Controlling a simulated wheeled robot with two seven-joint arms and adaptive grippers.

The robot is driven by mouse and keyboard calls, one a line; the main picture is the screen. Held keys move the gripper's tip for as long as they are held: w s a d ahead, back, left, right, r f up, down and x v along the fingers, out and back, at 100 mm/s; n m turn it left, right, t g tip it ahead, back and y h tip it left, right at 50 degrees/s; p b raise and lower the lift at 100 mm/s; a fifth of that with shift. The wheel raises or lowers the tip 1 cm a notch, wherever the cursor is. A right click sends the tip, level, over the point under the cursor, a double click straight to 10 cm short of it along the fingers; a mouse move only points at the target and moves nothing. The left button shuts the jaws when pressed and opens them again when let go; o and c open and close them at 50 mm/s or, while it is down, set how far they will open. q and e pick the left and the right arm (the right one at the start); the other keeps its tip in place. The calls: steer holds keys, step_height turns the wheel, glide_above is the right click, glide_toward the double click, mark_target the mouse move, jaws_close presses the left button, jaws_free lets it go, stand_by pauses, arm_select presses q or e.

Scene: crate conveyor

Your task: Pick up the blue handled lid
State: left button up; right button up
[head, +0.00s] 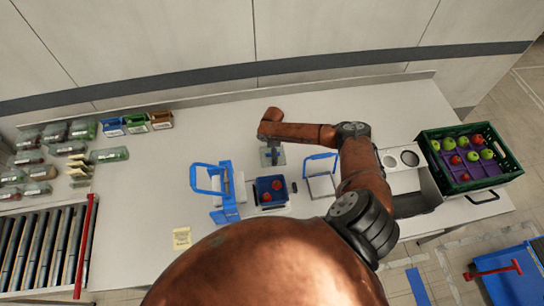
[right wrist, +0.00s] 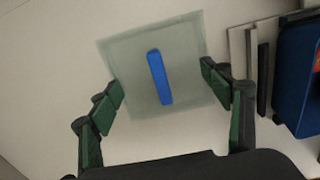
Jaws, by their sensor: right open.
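The lid (right wrist: 134,52) is a translucent square plate with a blue bar handle (right wrist: 160,78), lying flat on the white table in the right wrist view. In the head view the lid (head: 279,157) shows partly beneath my right gripper (head: 272,148). In the right wrist view my right gripper (right wrist: 160,90) is open, with its green-padded fingers on either side of the lid and the handle between them. Nothing is between the fingers' pads in contact that I can see. My left gripper is not in view.
A blue container (head: 258,181) with red fruit stands close to the lid, beside a blue-framed stand (head: 214,179). A green crate (head: 429,152) of apples is at the right. Clear packs and small bins (head: 112,127) line the left. The table's middle left is clear.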

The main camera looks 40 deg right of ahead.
steer(key=shift+s, duration=0.1)
steer(key=c, duration=0.9)
steer(key=shift+c, duration=0.3)
steer(key=shift+s+f, duration=0.1)
steer(key=shift+c, duration=0.8)
